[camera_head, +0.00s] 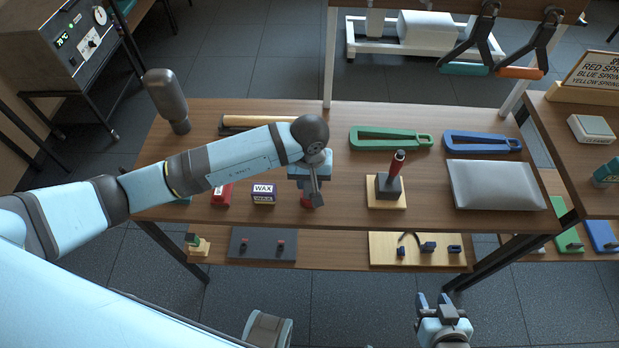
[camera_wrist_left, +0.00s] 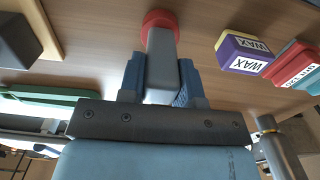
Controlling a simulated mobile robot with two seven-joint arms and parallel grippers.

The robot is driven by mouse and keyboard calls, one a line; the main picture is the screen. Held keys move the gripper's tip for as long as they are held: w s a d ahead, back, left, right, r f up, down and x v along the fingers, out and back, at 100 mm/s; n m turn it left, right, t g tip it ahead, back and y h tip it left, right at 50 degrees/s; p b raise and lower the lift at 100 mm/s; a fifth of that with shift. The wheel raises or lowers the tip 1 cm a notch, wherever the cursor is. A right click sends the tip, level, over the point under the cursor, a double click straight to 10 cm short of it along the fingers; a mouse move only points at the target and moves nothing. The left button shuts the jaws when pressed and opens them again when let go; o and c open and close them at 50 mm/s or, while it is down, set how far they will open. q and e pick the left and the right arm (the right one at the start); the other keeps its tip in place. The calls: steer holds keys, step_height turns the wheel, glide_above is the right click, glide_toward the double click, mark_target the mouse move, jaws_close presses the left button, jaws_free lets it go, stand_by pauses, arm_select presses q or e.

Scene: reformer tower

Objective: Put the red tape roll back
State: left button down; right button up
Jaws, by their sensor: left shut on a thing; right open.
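To the right, a dark block with a red-topped upright post (camera_head: 390,185) stands on a wooden base. My right gripper (camera_head: 434,300) is open and empty in front of the table.
On the table (camera_head: 340,215), a purple WAX box (camera_head: 264,194) and a red box (camera_head: 221,195) stand left of my left gripper. Green (camera_head: 391,138) and blue (camera_head: 482,142) tools lie behind. A grey pad (camera_head: 496,186) lies right. A grey bottle (camera_head: 167,98) stands at the back left.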

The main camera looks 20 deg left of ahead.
arm_select(q)
steer(key=shift+f, duration=0.15)
steer(key=c, duration=0.8)
jaws_free()
